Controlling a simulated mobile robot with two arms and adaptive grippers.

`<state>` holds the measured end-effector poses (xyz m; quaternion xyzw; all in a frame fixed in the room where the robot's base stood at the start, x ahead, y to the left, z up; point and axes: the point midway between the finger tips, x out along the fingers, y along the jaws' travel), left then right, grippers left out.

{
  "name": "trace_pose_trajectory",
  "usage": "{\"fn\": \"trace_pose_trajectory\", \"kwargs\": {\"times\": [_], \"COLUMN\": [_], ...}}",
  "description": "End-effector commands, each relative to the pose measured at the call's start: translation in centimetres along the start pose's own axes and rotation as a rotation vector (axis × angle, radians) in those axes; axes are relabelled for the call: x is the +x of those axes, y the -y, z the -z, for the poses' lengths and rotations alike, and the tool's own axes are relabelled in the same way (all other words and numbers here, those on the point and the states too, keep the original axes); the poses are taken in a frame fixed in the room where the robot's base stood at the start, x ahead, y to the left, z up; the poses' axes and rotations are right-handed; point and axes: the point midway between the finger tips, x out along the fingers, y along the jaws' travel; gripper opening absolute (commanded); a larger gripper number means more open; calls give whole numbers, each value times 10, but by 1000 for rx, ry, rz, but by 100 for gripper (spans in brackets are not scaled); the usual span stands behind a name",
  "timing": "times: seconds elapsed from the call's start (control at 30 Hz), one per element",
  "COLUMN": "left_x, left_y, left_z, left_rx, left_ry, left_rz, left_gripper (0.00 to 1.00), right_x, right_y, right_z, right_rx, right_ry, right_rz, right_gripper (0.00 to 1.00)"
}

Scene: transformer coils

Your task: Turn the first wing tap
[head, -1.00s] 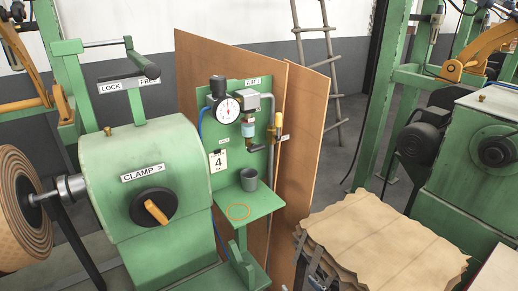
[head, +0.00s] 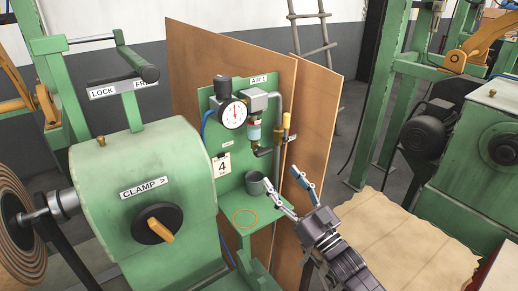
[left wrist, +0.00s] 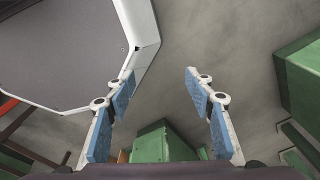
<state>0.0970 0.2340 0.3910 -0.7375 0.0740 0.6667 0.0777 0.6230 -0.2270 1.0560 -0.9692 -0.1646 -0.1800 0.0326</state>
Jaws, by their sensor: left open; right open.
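The green panel (head: 229,146) marked AIR 1 carries a round gauge (head: 235,114), a pale blue bowl and brass pipework. A small dark tap handle (head: 263,152) sits below the bowl; I cannot tell for certain that it is the first wing tap. A yellow-handled lever (head: 287,121) stands on the pipe to its right. My right gripper (head: 284,180) is open and empty in the head view, below and to the right of the dark handle, its left finger overlapping the grey cup. My left gripper (left wrist: 160,77) is open and empty in the left wrist view, over floor.
The grey cup (head: 255,182) stands on the panel's green shelf (head: 228,212), near an orange ring. Wooden boards (head: 316,110) stand behind the panel. The green clamp machine (head: 148,175) is at left. Brown sheets (head: 405,235) lie at lower right, behind my right arm.

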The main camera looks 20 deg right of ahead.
Motion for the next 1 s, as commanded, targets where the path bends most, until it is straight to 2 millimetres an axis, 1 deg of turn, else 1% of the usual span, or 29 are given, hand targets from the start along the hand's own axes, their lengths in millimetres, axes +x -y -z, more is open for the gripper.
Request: {"fn": "trace_pose_trajectory", "kwargs": {"times": [0.03,0.1,0.17,0.27,0.4,0.5,0.6,0.73,0.97,1.0], "left_x": [-1,-3,-5,-11,-18,-21,-23,-23,-23,-23], "left_y": [1,2,3,3,1,0,0,0,0,-1], "left_z": [0,0,0,-1,-9,-14,-15,-10,-4,-3], "left_rx": [0,1,1,1,1,0,0,0,0,0], "left_ry": [1,0,0,3,14,22,23,18,8,8], "left_rz": [1,2,3,3,1,-1,-1,0,-1,-1], "left_gripper": [49,49,49,49,49,49,49,49,49,49], "right_x": [4,9,16,31,54,67,76,80,81,81], "right_y": [1,2,2,2,2,2,2,2,3,3], "right_z": [8,12,13,15,14,13,13,12,11,11], "right_rx": [-1,0,1,1,1,2,2,1,1,1], "right_ry": [-17,-27,-29,-29,-28,-26,-25,-24,-24,-24], "right_rz": [9,13,13,13,12,12,11,12,12,12], "right_gripper": [59,59,59,59,59,59,59,59,59,55]}}
